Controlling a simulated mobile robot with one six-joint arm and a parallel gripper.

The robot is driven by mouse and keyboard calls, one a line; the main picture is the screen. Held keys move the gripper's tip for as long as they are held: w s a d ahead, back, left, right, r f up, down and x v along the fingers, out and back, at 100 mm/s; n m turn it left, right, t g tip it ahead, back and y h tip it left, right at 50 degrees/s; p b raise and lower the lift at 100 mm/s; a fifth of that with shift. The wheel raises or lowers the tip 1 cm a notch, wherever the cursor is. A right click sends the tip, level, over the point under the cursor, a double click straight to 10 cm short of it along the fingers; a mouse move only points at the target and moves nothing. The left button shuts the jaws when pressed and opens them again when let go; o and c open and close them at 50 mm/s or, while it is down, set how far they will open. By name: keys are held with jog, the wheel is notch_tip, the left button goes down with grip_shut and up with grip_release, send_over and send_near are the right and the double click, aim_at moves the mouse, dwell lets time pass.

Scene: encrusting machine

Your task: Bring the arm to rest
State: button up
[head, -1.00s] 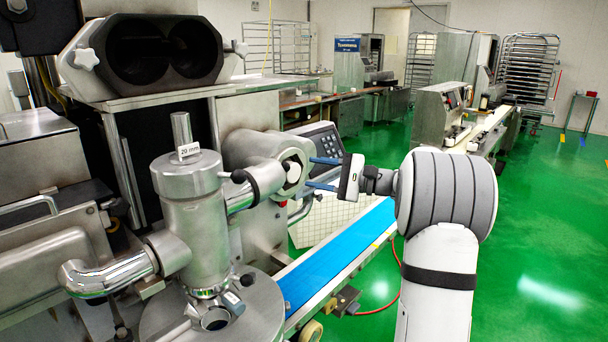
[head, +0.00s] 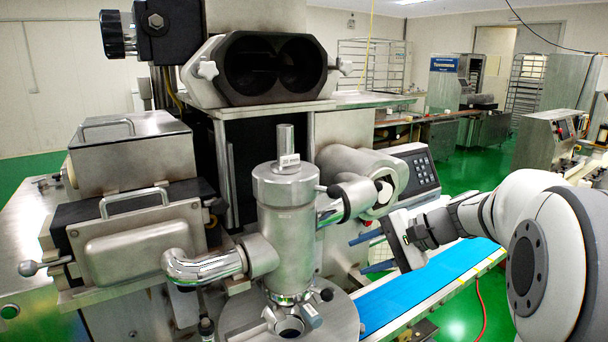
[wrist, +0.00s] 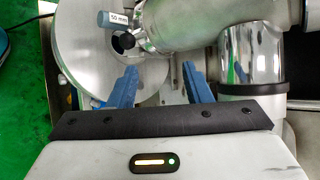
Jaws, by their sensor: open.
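My gripper (head: 364,252) is open and empty, with its two blue fingers apart. In the head view it is to the right of the machine's upright steel cylinder (head: 286,225), above the blue conveyor belt (head: 425,290). My white and grey arm comes in from the right edge. In the wrist view the open fingers (wrist: 158,82) point towards a round steel plate (wrist: 85,40) and polished pipework (wrist: 238,60). Nothing is between the fingers. Whether the fingertips touch the machine cannot be told.
The encrusting machine fills the left and middle, with a twin-bore housing (head: 268,70), a keypad panel (head: 417,170) and a lidded steel box (head: 130,160). A tag reading 50 mm (wrist: 118,19) shows near the fingers. Green floor (head: 478,170) lies open behind the belt.

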jog(key=s+f+n+h, duration=0.4)
jog(key=s+h, duration=0.1)
jog(key=s, duration=0.5)
jog(key=s+d+f+n+g+h, duration=0.1)
jog(key=s+f+n+h, duration=0.4)
jog(key=s, duration=0.6)
jog(key=shift+d+f+h, duration=0.15)
jog(key=shift+d+h, duration=0.15)
